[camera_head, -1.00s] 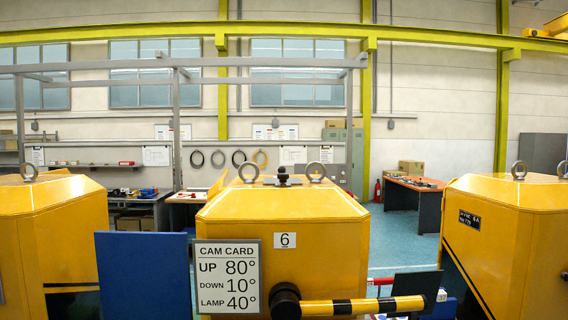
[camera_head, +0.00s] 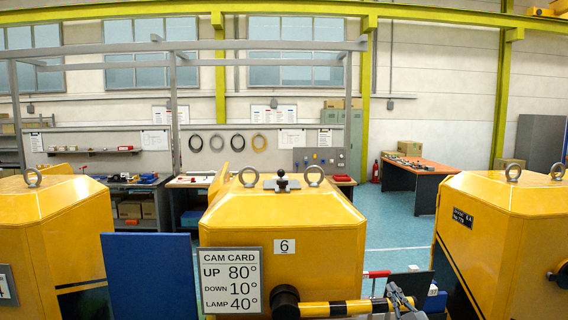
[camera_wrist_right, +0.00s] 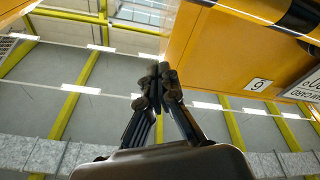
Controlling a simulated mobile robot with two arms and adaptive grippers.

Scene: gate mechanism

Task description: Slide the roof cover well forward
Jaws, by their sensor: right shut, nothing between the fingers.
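The yellow roof cover (camera_head: 285,208) sits on top of the middle yellow housing (camera_head: 310,260) marked 6. It carries two grey eyebolts (camera_head: 314,177) and a dark ball knob (camera_head: 281,182) on a plate. My right gripper (camera_head: 398,295) is at the bottom of the head view, low and to the right of the housing, by the striped bar. In the right wrist view its fingers (camera_wrist_right: 158,75) are together and empty, with the housing (camera_wrist_right: 225,60) beyond them to the upper right. My gripper is apart from the roof cover. My left gripper is not in view.
A black-and-yellow striped bar (camera_head: 345,308) sticks out from the housing's front. A cam card (camera_head: 230,280) and a blue panel (camera_head: 151,275) stand at its left. Other yellow housings flank it left (camera_head: 45,220) and right (camera_head: 505,220). Blue floor shows behind.

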